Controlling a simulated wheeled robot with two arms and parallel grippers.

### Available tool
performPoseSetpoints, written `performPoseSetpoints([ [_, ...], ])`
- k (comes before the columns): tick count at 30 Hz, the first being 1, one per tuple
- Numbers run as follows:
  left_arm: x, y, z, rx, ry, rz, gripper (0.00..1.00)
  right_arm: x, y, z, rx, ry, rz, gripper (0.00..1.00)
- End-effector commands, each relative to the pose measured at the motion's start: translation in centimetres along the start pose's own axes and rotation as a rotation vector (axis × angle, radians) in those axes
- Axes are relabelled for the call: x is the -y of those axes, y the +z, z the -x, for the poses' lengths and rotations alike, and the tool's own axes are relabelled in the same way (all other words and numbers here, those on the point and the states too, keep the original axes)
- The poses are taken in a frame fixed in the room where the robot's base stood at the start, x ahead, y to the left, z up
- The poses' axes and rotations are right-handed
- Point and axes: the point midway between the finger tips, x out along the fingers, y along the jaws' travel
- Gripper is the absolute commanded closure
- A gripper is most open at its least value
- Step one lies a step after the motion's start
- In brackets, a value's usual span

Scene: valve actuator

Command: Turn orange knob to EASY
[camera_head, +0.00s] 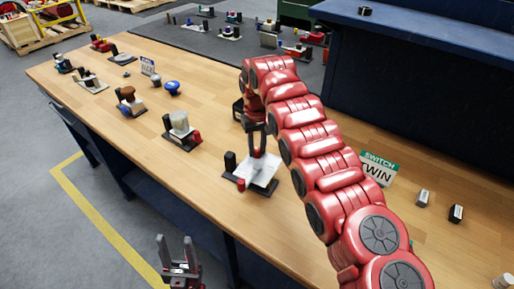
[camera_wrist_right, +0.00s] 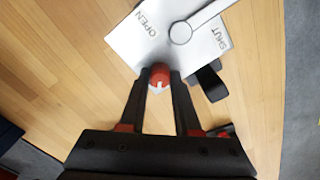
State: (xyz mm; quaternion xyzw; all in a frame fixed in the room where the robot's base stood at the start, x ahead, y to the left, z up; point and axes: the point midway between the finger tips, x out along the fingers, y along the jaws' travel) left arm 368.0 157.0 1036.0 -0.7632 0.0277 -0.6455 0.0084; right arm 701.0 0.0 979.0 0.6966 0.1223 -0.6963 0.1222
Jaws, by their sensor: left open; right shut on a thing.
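A white plate (camera_wrist_right: 160,45) lettered OPEN and SHUT, with a pale lever (camera_wrist_right: 181,32) on it, lies beyond my fingers in the right wrist view. A red knob (camera_wrist_right: 160,76) with a white mark sits between my right fingertips (camera_wrist_right: 159,80). In the head view my right gripper (camera_head: 258,150) points down over this plate (camera_head: 262,172). A brownish-orange knob (camera_head: 127,93) on a dark base stands further left on the table. I cannot read EASY anywhere. My left gripper (camera_head: 178,255) is open and empty in front of the table's near edge.
The wooden table (camera_head: 215,120) holds several other fixtures, including a blue knob (camera_head: 172,87) and a clear block with a red part (camera_head: 181,128). A SWITCH TWIN sign (camera_head: 378,168) stands right of my right arm. Small blocks (camera_head: 422,197) lie further right.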

Motion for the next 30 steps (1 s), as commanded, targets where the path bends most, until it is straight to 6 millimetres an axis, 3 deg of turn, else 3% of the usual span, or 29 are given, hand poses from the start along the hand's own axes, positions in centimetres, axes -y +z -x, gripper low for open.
performPoseSetpoints([
  [15,0.02,-0.07,-0.39,0.0,0.0,0.0,0.5,-0.03,0.02,0.04,0.001,0.0,0.433,1.0],
  [30,0.03,-0.09,-0.53,0.0,0.0,0.0,0.5,-0.02,0.03,-0.01,0.001,0.0,0.598,1.0],
])
